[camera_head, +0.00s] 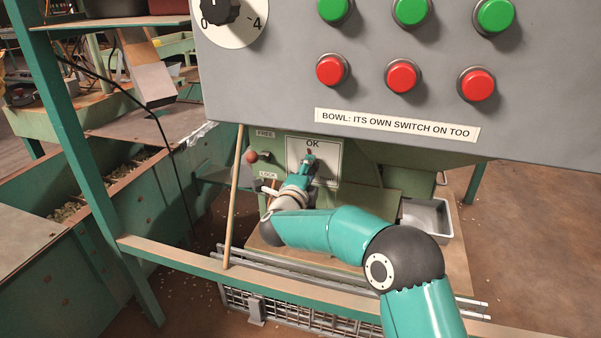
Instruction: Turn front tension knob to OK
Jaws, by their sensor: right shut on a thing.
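A white plate marked OK (325,150) is on the green machine front, below the grey control panel. My right arm reaches in from the lower right, and my right gripper (309,158) is at this plate, just under the OK mark. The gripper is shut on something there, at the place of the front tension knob. The gripper covers the knob, so its shape and pointer cannot be made out. My left gripper is not in view.
The grey panel (290,85) with green and red buttons overhangs the plate. A red-knobbed lever (250,157) stands left of it between FREE and LOCK labels. A wooden stick (234,200) and rail (180,256) are in front. A metal tray (428,217) is at right.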

